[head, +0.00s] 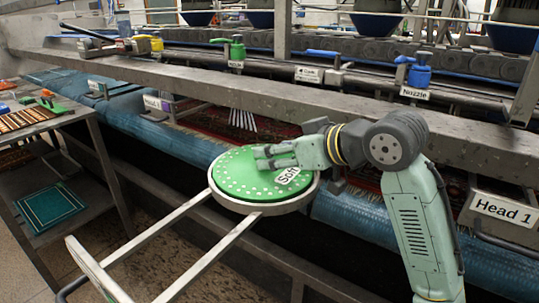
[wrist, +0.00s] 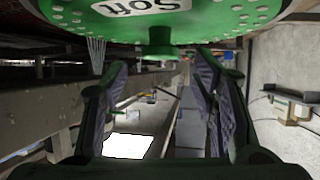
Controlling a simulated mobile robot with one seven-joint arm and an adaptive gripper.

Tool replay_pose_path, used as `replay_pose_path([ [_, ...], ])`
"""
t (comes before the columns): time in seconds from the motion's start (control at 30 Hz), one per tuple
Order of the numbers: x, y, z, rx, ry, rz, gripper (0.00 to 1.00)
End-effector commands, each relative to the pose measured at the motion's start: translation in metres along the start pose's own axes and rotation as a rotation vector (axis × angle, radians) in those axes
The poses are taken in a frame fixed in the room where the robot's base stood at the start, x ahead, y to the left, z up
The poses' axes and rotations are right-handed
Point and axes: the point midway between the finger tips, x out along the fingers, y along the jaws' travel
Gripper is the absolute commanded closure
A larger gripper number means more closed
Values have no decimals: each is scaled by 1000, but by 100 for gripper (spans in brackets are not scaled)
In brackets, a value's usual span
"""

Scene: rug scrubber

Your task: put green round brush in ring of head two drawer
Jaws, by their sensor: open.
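The green round brush (head: 236,184), labelled "Soft", lies flat with its dotted top up. In the head view it sits inside the pale metal ring (head: 262,209) of a pulled-out drawer frame (head: 212,250). My gripper (head: 264,157) is just over the brush's top, reaching in from the right. In the wrist view the open fingers (wrist: 161,62) stand apart on either side of the brush's short green knob (wrist: 160,42), with gaps visible. The underside of the brush is hidden. I cannot read a head number on this drawer.
A "Head 1" label (head: 503,208) is on the right of the machine. A metal beam (head: 300,105) runs behind the brush. A cart (head: 75,150) with tools and a green tray (head: 49,206) stands at the left. Open floor shows between cart and drawer.

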Motion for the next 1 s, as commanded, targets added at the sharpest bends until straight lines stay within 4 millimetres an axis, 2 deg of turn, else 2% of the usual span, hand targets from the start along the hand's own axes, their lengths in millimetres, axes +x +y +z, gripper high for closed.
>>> replay_pose_path([
  [0.2,-48,0,1,0,1,2,47],
  [0.4,-77,0,0,-1,1,1,47],
  [0.6,-86,0,0,-1,0,0,47],
  [1.0,-86,0,0,-1,0,0,47],
])
